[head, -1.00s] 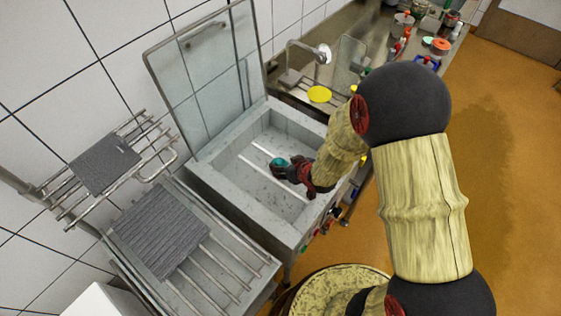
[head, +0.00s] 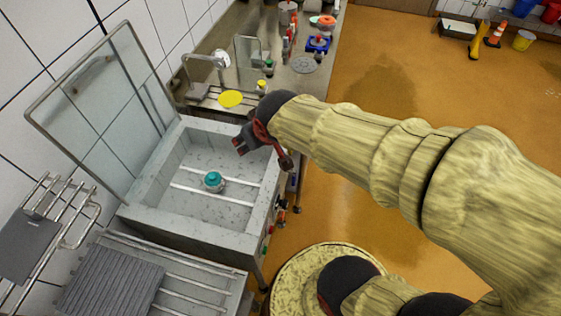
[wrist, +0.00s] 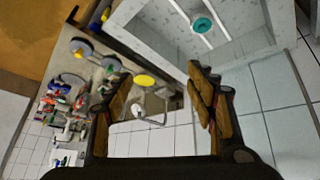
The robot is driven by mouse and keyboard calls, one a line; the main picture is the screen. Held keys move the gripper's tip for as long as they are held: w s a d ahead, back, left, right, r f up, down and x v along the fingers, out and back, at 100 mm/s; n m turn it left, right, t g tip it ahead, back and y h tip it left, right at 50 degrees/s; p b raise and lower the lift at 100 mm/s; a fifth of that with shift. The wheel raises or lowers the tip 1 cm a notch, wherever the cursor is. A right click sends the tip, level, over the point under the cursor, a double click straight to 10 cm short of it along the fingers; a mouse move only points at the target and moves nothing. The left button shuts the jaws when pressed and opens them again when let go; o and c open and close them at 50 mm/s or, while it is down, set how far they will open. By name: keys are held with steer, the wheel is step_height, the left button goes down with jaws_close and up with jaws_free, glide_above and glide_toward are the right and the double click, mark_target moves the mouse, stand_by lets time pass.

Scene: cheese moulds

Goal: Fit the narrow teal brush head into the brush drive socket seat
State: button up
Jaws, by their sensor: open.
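The teal brush head (head: 213,179) is a small round piece in the grey basin (head: 178,229). It stands upright beside two pale rails, on a whitish round base that may be the drive socket seat. I cannot tell how deep it sits. In the wrist view the teal brush head (wrist: 203,24) is at the top, with a darker centre. My gripper (head: 240,145) is open and empty, above the basin's far right side and apart from the brush head. Its two fingers (wrist: 158,85) stand wide apart in the wrist view.
A glass lid (head: 108,110) stands raised behind the basin. A yellow disc (head: 231,98) and a tap (head: 219,60) are on the counter beyond. A ribbed grey mat (head: 110,282) lies on the rack in front. Several small items stand farther along the counter.

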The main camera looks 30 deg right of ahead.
steer(key=s+r+m+g, duration=0.1)
steer(key=s+r, duration=0.5)
steer(key=s, duration=0.8)
steer(key=shift+a+r, duration=0.15)
steer(key=shift+a, duration=0.1)
step_height(320, 180, down, 4)
steer(key=b, duration=0.3)
steer(key=shift+w+r+b, duration=0.1)
steer(key=shift+b, duration=0.3)
steer(key=shift+c, duration=0.8)
